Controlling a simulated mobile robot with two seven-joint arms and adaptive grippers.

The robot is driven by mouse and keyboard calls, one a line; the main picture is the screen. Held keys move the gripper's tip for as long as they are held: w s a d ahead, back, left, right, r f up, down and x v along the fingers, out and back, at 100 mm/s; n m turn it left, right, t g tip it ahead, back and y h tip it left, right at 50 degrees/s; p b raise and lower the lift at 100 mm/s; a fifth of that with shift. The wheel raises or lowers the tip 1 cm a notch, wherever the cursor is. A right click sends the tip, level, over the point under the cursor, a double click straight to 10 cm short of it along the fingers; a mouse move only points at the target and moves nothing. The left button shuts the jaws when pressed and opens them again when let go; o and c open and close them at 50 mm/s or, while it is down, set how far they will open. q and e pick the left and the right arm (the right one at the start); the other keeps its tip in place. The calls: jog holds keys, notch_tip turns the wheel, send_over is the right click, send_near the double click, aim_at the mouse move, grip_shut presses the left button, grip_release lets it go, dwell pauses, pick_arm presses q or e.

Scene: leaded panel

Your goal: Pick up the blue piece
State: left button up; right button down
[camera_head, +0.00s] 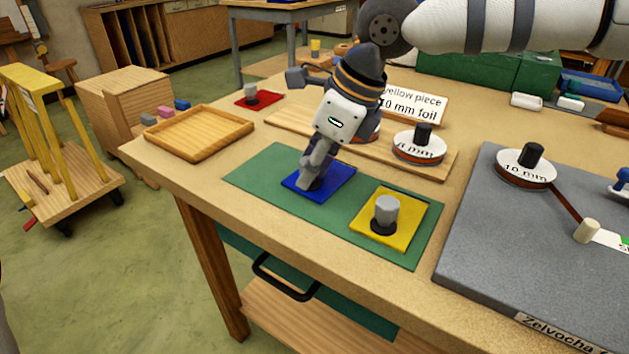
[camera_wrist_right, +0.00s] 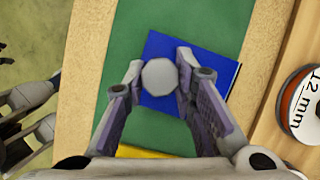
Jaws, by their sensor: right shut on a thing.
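The blue piece (camera_head: 338,178) is a flat square with a grey knob (camera_wrist_right: 160,77) on top. It appears to lie on the green mat (camera_head: 262,170); a slight lift would be hard to see. My right gripper (camera_head: 313,178) points down at it, its fingers shut on the knob from both sides; they hide the knob in the head view. In the right wrist view the blue piece (camera_wrist_right: 205,72) shows around the fingertips. What looks like my left gripper (camera_wrist_right: 38,118) shows partly at the left edge there, its opening unclear.
The yellow piece (camera_head: 408,222) with its grey knob lies on the mat's right part. A red piece (camera_head: 259,98) lies at the back left, near an empty wooden tray (camera_head: 205,149). Foil reels (camera_head: 419,150) stand behind the mat. A grey board (camera_head: 480,250) lies at right.

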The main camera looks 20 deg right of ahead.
aim_at(339, 180)
jog(key=shift+s+d+f, duration=0.1)
jog(key=shift+d+f, duration=0.05)
jog(key=shift+f, duration=0.3)
jog(key=r, duration=0.3)
jog(key=shift+w+d+r, duration=0.2)
jog(key=shift+r, duration=0.2)
jog(key=s+d+r, duration=0.1)
jog(key=d+r, duration=0.8)
jog(key=d, duration=0.4)
jog(key=shift+s+d+r+p, duration=0.25)
jog(key=shift+s+r+p, duration=0.05)
jog(key=shift+r+p, duration=0.05)
jog(key=c, duration=1.9)
grip_release()
grip_shut()
